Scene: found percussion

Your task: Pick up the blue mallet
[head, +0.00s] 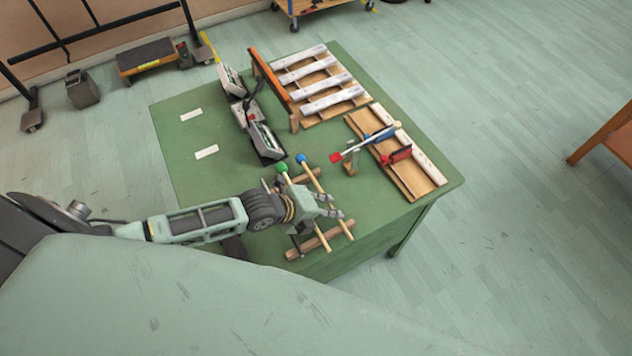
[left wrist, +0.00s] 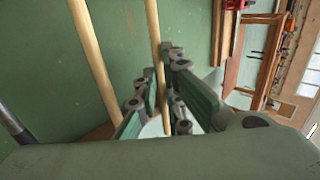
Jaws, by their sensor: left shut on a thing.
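The blue mallet has a round blue head (head: 301,158) and a thin wooden stick, and lies slantwise across a wooden rest (head: 314,241) near the table's front edge. A green-headed mallet (head: 282,167) lies beside it on the left, roughly parallel. My left gripper (head: 334,207) is over the sticks, with its fingers closed around the blue mallet's stick. In the left wrist view, that stick (left wrist: 154,35) runs between the fingers (left wrist: 160,100), and the green mallet's stick (left wrist: 92,60) lies apart to the left. The blue head is out of the wrist view. My right gripper is not in view.
The green table (head: 185,155) also bears a slatted wooden bar frame (head: 320,82), a board with red and blue pieces (head: 400,155), a red-tipped stick (head: 337,157) and grey metal pieces (head: 264,140). The table's left part is mostly clear.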

